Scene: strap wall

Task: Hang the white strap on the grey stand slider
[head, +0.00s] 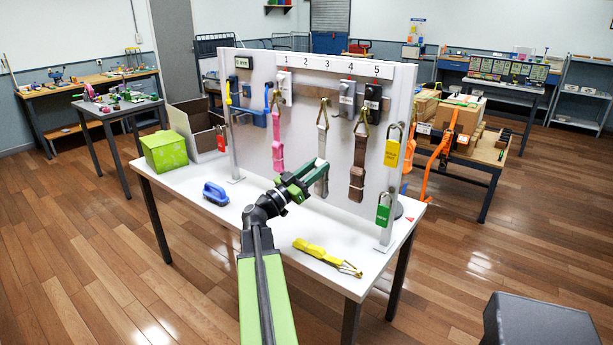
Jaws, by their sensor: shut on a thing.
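A pale greyish-beige strap (322,143), the closest to white in view, hangs upright in front of the panel with a brass-coloured hook at its top, below number 3. My gripper (318,167) is shut on the strap's lower part, with green jaws covering some of it. A light grey block (347,96) with a red top is on the panel below number 4, and looks like the grey slider; a darker block (373,99) is beside it. I cannot tell whether the strap's hook is hung on anything.
A pink strap (277,140) hangs left of my gripper and a brown strap (358,165) right. Yellow (393,150) and green (384,212) padlocks hang at the right post. A yellow strap (318,252) and blue brush-like object (215,193) lie on the white table (260,183).

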